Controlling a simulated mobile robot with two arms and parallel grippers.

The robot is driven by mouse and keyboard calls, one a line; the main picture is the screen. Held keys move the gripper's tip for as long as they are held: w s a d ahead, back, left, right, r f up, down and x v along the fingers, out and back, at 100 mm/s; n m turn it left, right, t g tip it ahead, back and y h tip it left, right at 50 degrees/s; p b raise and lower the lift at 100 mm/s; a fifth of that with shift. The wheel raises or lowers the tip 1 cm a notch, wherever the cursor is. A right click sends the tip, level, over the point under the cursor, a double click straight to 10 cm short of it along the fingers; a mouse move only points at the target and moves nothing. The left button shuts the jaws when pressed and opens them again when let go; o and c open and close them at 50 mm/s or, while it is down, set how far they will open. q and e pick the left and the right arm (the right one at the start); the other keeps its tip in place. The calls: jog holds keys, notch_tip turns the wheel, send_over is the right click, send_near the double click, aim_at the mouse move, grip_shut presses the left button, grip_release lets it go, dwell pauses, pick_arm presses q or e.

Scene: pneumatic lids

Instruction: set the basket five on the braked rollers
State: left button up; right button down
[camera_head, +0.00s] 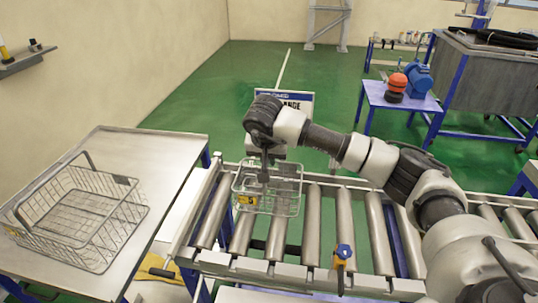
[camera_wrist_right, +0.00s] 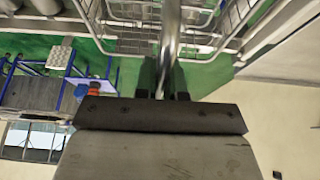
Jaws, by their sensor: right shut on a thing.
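A small wire basket (camera_head: 284,206) with a yellow tag hangs under my right gripper (camera_head: 264,172) over the left part of the rollers (camera_head: 315,222). The tag's mark is too small to read. My right gripper is shut on the basket's handle bar. In the right wrist view the bar runs between the fingers (camera_wrist_right: 165,82), with the basket's wires (camera_wrist_right: 125,42) beyond it. I cannot tell whether the basket's bottom touches the rollers or is a little above them. My left gripper is not in view.
A larger wire basket (camera_head: 82,222) stands on the metal table (camera_head: 160,150) at the left. A blue-and-yellow fitting (camera_head: 343,254) sticks up at the conveyor's front rail. A sign (camera_head: 296,98) stands behind the conveyor. Rollers right of the held basket are bare.

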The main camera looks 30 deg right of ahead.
jog(key=shift+f, duration=0.1)
jog(key=c, duration=1.2)
grip_release()
jog(key=b+v, duration=0.3)
jog(key=v, duration=0.9)
